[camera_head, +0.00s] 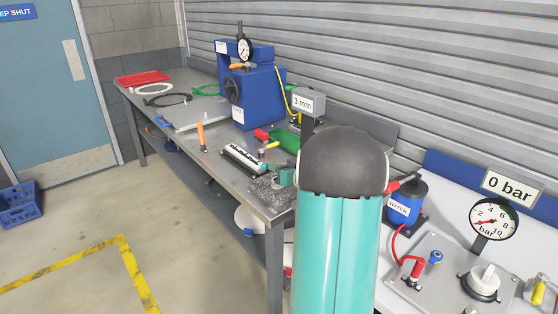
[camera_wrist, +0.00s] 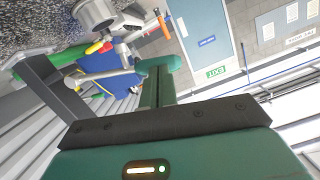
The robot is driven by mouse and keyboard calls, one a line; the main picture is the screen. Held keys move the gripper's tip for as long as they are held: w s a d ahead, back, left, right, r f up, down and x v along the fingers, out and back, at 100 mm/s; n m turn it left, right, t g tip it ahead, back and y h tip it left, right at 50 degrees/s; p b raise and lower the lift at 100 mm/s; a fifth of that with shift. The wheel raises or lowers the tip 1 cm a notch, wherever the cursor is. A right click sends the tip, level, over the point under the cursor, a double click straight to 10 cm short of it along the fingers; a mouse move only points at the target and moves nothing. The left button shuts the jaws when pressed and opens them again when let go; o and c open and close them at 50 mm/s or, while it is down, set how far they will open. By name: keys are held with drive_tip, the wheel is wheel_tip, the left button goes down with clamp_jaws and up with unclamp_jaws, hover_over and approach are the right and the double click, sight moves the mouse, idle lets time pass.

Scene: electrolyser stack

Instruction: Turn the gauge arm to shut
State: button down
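A round dial gauge (camera_head: 244,48) stands on top of a blue machine (camera_head: 262,95) on the bench, with a short orange-handled part (camera_head: 240,66) just below it. I cannot tell which part is the gauge arm or how it is set. My gripper (camera_head: 287,177) is mostly hidden behind my teal arm in the head view, near a speckled block. In the wrist view my green gripper (camera_wrist: 158,66) points over the bench; whether its fingers are apart is unclear.
An upright orange handle (camera_head: 201,137), a white-and-black cylinder (camera_head: 243,159) and a 3 mm sign (camera_head: 308,102) are on the bench. A pressure gauge (camera_head: 494,218) reads near 0 bar at right.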

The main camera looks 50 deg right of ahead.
drive_tip(key=shift+w+a+f, duration=0.15)
drive_tip(key=shift+a+f, duration=0.1)
drive_tip(key=shift+f, duration=0.4)
drive_tip(key=shift+w+a+f, duration=0.1)
drive_tip(key=shift+a+f, duration=0.1)
drive_tip(key=shift+f, duration=0.45)
drive_tip(key=shift+s, duration=0.1)
